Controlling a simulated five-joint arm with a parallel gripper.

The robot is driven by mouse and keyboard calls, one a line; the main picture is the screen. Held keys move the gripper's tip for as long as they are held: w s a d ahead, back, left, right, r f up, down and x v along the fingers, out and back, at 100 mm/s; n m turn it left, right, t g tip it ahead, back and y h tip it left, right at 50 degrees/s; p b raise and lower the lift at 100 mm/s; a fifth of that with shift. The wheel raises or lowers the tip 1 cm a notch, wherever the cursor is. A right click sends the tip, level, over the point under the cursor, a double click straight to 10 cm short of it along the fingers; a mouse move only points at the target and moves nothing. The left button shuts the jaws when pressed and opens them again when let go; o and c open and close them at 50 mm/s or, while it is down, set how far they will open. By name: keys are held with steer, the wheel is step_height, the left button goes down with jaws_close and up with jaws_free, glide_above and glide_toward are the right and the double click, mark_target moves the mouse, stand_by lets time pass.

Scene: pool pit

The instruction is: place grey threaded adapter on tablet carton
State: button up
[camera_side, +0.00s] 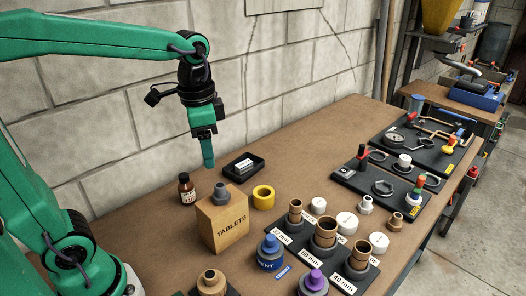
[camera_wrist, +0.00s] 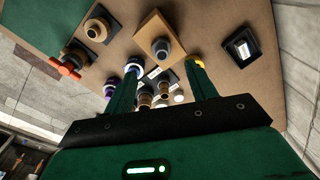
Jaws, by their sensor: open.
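The tablet carton (camera_side: 223,232) is a brown box marked TABLETS, standing upright on the bench. The grey threaded adapter (camera_side: 219,192) stands upright on the carton's top face. In the wrist view, the adapter (camera_wrist: 162,48) shows against the carton top (camera_wrist: 150,28). My gripper (camera_side: 208,165) hangs above the carton, a little left of the adapter in the side view, with a visible gap between them. In the wrist view, the fingers of my gripper (camera_wrist: 163,68) are spread apart with nothing held between them.
A brown bottle (camera_side: 187,188) stands left of the carton. A yellow ring (camera_side: 263,196) and a black tray (camera_side: 243,167) lie behind and right. Bare bench lies beyond the tray.

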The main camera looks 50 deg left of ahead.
steer(key=s+a+f+n+t, duration=0.1)
steer(key=s+n+t, duration=0.4)
steer(key=s, duration=0.2)
steer(key=shift+s, duration=0.4)
steer(key=shift+a, duration=0.1)
